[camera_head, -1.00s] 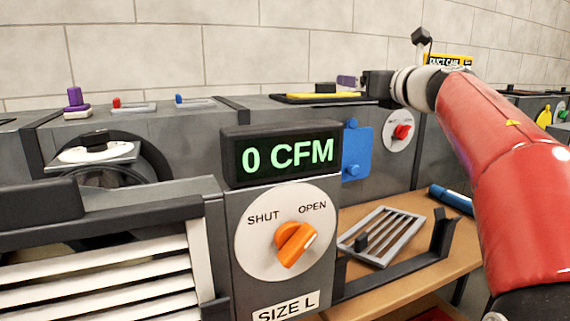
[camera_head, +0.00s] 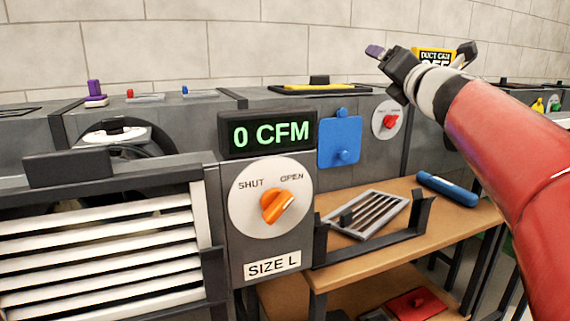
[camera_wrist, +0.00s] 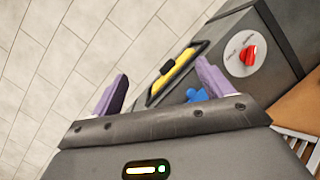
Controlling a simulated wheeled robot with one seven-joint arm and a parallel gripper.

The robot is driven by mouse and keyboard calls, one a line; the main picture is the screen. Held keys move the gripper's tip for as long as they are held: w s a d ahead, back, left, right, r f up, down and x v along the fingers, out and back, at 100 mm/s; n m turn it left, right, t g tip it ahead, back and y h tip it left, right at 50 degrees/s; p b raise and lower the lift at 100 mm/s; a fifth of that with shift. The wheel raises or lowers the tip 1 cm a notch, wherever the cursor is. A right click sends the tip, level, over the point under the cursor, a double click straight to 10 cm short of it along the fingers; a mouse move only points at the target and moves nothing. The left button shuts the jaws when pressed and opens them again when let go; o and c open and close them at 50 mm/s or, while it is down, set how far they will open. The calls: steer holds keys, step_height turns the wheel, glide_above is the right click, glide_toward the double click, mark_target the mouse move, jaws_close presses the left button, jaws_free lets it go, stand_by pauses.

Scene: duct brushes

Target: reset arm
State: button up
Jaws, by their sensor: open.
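My gripper (camera_head: 380,54) is at the upper right in the head view, raised above the grey duct unit and in front of the tiled wall. In the wrist view its two purple fingertips (camera_wrist: 160,88) stand wide apart with nothing between them. Behind them show a yellow panel with a black frame and handle (camera_wrist: 172,71) and a red knob on a white dial (camera_wrist: 249,55). My red arm reaches up from the lower right in the head view.
An orange knob (camera_head: 277,206) points between SHUT and OPEN under a "0 CFM" display (camera_head: 268,134). A louvred grille (camera_head: 95,235) is at left. A loose vent grate (camera_head: 368,214) and a blue cylinder (camera_head: 447,188) lie on the wooden bench (camera_head: 390,253). A blue plate (camera_head: 340,140) is on the duct.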

steer(key=s+d+f+m+g+h+p, duration=0.1)
steer(key=s+d+f+m+g+h, duration=0.2)
steer(key=s+f+m, duration=0.45)
steer(key=s+f+m+g+h+p, duration=0.15)
steer(key=s+f+m+h, duration=0.3)
steer(key=f+m, duration=0.6)
steer(key=s+a+f+m+g+y, duration=0.2)
steer(key=s+a+f+m+g, duration=0.2)
steer(key=s+f, duration=0.5)
steer(key=s+a+f+m+g+y, duration=0.2)
steer(key=s+a+f+m+g, duration=0.2)
steer(key=s+f+m+g, duration=0.2)
steer(key=s+f+m, duration=0.2)
steer(key=s+f, duration=0.1)
steer(key=f, duration=0.1)
steer(key=shift+s+f+y, duration=0.35)
steer(key=shift+s+f, duration=0.05)
